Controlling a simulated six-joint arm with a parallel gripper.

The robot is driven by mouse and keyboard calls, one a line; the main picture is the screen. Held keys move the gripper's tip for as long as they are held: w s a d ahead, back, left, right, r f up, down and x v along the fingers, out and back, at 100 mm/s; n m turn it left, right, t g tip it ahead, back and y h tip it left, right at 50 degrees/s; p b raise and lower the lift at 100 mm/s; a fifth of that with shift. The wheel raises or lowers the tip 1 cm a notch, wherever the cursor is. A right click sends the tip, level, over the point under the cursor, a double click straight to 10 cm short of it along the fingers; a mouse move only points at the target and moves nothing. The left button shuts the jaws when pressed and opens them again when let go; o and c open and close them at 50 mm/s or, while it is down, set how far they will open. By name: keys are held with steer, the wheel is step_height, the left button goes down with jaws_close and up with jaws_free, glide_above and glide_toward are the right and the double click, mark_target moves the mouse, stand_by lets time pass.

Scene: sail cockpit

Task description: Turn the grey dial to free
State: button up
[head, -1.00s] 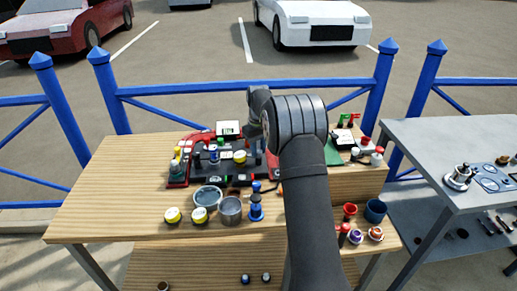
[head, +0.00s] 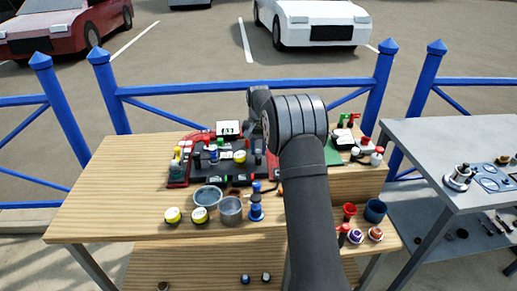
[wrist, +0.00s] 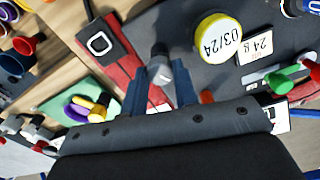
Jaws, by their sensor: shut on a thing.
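The grey dial (wrist: 160,52) stands up from the dark panel (wrist: 175,20) in the wrist view, with a pale mark on its near part. My gripper (wrist: 162,82) has its two blue-grey fingers on either side of the dial and is shut on it. The fingers hide part of the dial, and I cannot read any setting label beside it. In the head view the panel (head: 205,173) lies on the wooden table, and my arm hides most of the gripper and dial area.
A yellow-rimmed round piece marked 03/24 (wrist: 218,36) and a white number card (wrist: 257,46) are close right of the dial. A black square-button box (wrist: 100,42) is left. Cups and knobs crowd the table front; the table's left side (head: 105,190) is clear.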

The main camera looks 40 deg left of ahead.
mark_target(259, 151)
stand_by(0.4)
steer(key=o, duration=1)
step_height(259, 151, up, 18)
steer(key=shift+f, duration=0.25)
